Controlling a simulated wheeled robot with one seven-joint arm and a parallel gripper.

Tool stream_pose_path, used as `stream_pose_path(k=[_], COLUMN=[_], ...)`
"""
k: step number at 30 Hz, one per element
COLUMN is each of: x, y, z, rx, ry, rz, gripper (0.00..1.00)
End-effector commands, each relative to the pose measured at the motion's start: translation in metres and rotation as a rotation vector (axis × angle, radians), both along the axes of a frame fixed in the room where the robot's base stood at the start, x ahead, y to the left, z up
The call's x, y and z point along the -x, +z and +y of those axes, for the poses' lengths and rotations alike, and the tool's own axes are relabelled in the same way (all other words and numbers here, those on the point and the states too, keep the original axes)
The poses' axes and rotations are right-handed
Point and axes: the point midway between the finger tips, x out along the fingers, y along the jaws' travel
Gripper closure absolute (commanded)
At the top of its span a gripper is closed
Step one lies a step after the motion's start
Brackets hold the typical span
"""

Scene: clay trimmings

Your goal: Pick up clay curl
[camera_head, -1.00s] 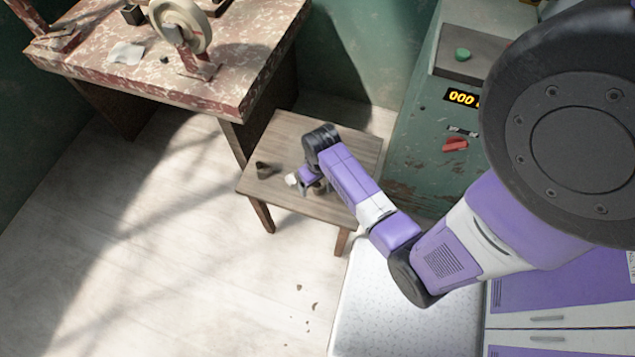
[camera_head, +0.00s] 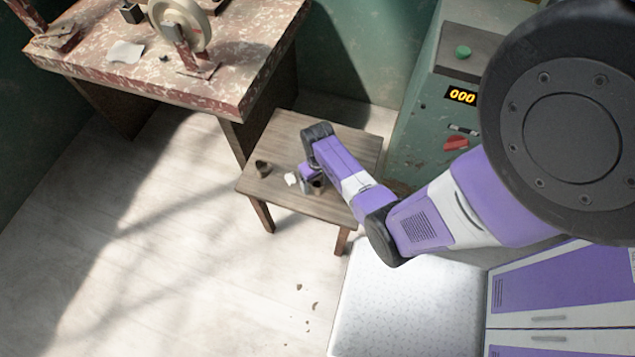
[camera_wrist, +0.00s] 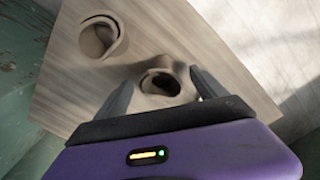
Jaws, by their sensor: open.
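A brown clay curl (camera_wrist: 160,83) with a dark hollow lies on the wooden stool top in the wrist view. My gripper (camera_wrist: 163,88) is open, with one finger on each side of this curl; I cannot tell whether either finger touches it. In the head view my gripper (camera_head: 307,182) is low over the stool, partly hidden by my own arm. A brown piece (camera_head: 317,187) shows beside it there. A second, rounder brown curl (camera_wrist: 99,38) lies apart, toward the upper left in the wrist view.
A stained workbench (camera_head: 240,85) with a wheel stands behind left. A green cabinet (camera_head: 415,145) stands to the right. Small scraps lie on the floor.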

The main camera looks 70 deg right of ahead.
Motion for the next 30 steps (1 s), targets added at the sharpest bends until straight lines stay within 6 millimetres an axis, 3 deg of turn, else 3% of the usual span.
stream_pose_path(k=[7, 18, 30], x=[-0.0003, -0.0001, -0.0007], y=[-0.0015, -0.0014, 0.0063], z=[-0.0003, -0.0001, -0.0005], rx=[0.001, 0.001, 0.002], ry=[0.000, 0.000, 0.000], rz=[-0.002, -0.001, -0.002], gripper=[0.18, 0.88, 0.89])
